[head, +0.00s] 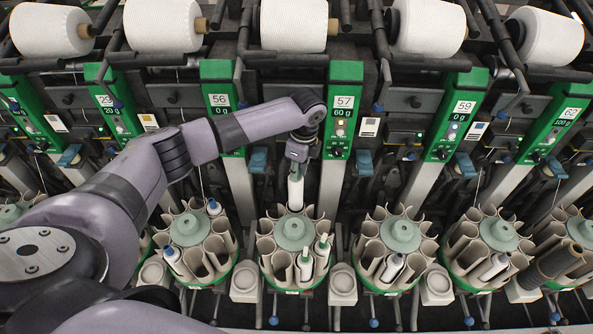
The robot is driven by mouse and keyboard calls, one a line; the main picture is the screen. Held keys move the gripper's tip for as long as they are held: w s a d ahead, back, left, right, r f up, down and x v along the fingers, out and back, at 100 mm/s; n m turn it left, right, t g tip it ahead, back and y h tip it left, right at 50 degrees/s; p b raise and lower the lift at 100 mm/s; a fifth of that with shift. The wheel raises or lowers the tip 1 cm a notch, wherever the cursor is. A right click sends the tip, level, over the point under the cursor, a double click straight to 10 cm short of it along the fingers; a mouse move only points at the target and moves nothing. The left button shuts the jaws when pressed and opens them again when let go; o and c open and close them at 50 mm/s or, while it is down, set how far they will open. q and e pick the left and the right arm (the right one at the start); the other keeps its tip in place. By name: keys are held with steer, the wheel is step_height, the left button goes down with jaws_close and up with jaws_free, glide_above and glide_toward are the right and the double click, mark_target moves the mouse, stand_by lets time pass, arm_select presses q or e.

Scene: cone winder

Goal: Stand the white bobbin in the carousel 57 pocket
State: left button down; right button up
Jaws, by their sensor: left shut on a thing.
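My left gripper (298,158) points down and is shut on the upper end of the white bobbin (296,190). The bobbin hangs close to upright, with its lower end at the back pockets of a carousel (266,246). I cannot tell whether that end is inside a pocket or just above it. This carousel stands below and left of the green panel marked 57 (344,102). It has a pale green hub (293,232). Two white bobbins with green tips stand in its front right pockets (305,264) (322,250). My right gripper is not in view.
Similar carousels stand left (172,233) and right (365,246), some holding bobbins. Green panels 56 (220,100) and 59 (463,108) rise either side of 57. Large white yarn cones (293,25) line the top. White round cups (342,282) sit between the carousels.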

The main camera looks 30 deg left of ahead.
arm_select(q)
steer(key=shift+r, duration=2.3)
